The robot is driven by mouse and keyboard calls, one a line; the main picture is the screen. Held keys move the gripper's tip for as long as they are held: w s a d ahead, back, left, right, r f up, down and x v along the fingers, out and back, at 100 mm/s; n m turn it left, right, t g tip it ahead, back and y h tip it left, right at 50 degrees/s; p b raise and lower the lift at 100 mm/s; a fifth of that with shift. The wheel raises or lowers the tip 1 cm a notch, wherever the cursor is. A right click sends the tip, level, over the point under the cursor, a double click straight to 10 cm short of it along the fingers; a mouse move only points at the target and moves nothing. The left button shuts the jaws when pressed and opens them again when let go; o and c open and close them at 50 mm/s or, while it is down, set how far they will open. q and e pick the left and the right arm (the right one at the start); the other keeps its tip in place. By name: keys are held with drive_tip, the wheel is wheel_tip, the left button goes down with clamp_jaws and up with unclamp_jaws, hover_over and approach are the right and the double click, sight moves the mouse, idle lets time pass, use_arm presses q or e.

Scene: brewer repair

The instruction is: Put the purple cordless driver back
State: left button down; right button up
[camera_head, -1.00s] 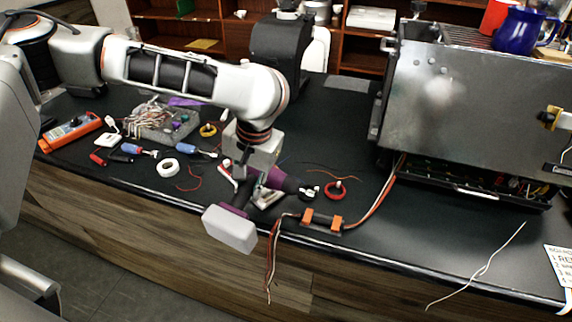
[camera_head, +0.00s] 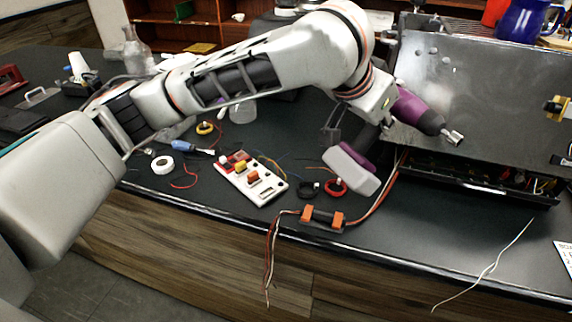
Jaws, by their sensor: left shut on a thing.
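My left gripper (camera_head: 384,118) is shut on the purple cordless driver (camera_head: 409,107) and holds it in the air, in front of the metal brewer housing (camera_head: 450,80). The driver's dark body and silver chuck point right and slightly down. Its pale grey battery base (camera_head: 350,172) hangs low to the left, above the counter. The gripper and my wrist hide part of the driver's handle. My right gripper is not in view.
A white board with connectors (camera_head: 250,180) lies on the black counter (camera_head: 210,215). Close by are a red ring (camera_head: 335,186), white tape (camera_head: 162,165) and a blue-handled tool (camera_head: 190,147). A wired orange-ended part (camera_head: 322,219) sits at the front edge. A blue mug (camera_head: 525,27) stands on the brewer.

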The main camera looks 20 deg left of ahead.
use_arm(q)
drive_tip(key=w+r+t, duration=0.1)
drive_tip(key=r, duration=0.1)
drive_tip(key=r+n+h, duration=0.1)
drive_tip(key=r, duration=0.1)
drive_tip(key=w+r+t+b, duration=0.1)
drive_tip(key=r, duration=0.1)
drive_tip(key=shift+w+r+t, duration=0.3)
drive_tip(key=shift+r, duration=0.1)
drive_tip(key=w+a+r+n+t+y+b, duration=0.1)
drive_tip(key=w+a+n+t+y, duration=0.15)
drive_tip(key=a, duration=0.55)
drive_tip(key=w+a+r+n+t+y+b, duration=0.1)
drive_tip(key=w+a+n+t+y, duration=0.15)
drive_tip(key=a, duration=0.55)
drive_tip(key=w+a+r+n+t+y+b, duration=0.1)
drive_tip(key=w+a+n+t+y, duration=0.2)
drive_tip(key=a, duration=0.5)
wheel_tip(320, 180, down, 20)
drive_tip(key=s+g+b, duration=0.1)
drive_tip(key=b, duration=0.3)
drive_tip(key=shift+d+n+b, duration=0.15)
drive_tip(key=shift+n+b, duration=0.25)
drive_tip(key=c, duration=1.8)
unclamp_jaws()
drive_tip(key=shift+s+f, duration=0.1)
drive_tip(key=shift+f, duration=0.05)
